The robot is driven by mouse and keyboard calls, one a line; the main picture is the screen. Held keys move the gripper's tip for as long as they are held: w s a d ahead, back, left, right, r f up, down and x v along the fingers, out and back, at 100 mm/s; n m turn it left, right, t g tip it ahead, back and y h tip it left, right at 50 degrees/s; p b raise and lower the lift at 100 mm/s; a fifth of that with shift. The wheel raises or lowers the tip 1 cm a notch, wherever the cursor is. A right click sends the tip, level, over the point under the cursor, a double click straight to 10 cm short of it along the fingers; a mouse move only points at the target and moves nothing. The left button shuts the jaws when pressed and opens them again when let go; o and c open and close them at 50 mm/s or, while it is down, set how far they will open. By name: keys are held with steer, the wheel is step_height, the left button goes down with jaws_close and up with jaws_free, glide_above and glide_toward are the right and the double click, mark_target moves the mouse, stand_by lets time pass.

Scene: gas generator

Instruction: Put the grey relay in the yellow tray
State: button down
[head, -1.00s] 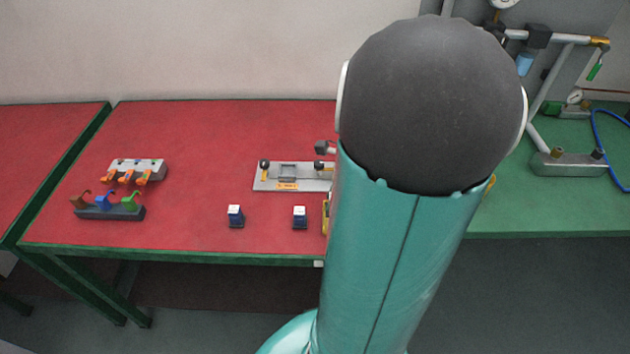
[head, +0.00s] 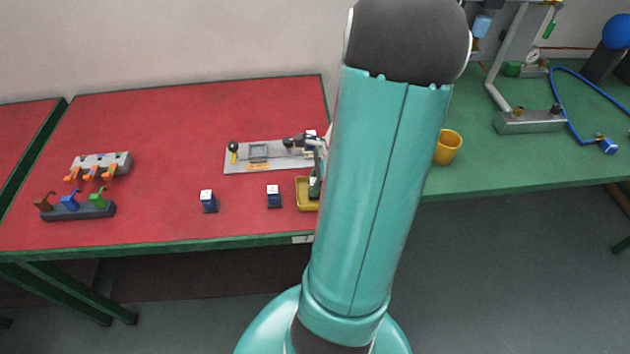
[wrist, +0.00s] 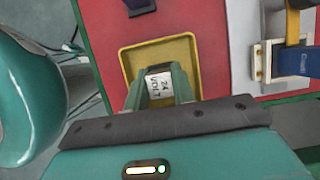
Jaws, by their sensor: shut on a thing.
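My gripper (wrist: 160,92) is shut on the grey relay (wrist: 160,86), whose pale top reads "24 VOLT" in the wrist view. The relay's lower part is hidden between the fingers. The yellow tray (wrist: 190,38) is a shallow square dish; the relay appears over its near part. I cannot tell whether the relay touches the tray floor. In the head view the tray (head: 302,206) sits near the front edge of the red table, partly behind my arm, and my gripper (head: 316,180) is at its right side, mostly hidden.
Two dark blue blocks with white tops (head: 208,201) (head: 273,196) stand left of the tray. A grey panel (head: 258,156) lies behind it. Coloured hooks on a dark base (head: 77,210) are at far left. A yellow cup (head: 448,147) stands on the green table.

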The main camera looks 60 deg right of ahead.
steer(key=c, duration=1.2)
jaws_free()
steer(key=shift+f, duration=0.1)
steer(key=shift+o, duration=0.2)
steer(key=v, duration=1.2)
steer(key=w+a+r+n+h, duration=0.1)
steer(key=w+a+r+n, duration=0.3)
steer(key=a+n, duration=0.35)
steer(key=w+a+r+n+h, duration=0.1)
steer(key=w+a+r+n, duration=0.4)
steer(key=a, duration=0.4)
steer(key=s+a+r+n+t, duration=0.1)
steer(key=a+r+n, duration=0.1)
steer(key=a+n, duration=0.5)
steer(key=s+a+r+n+t, duration=0.1)
steer(key=s+a+r+n, duration=0.1)
steer(key=a+n, duration=0.6)
steer(key=shift+s+a+r+h, duration=0.25)
steer(key=shift+a+r+h, duration=0.2)
steer(key=shift+a, duration=0.45)
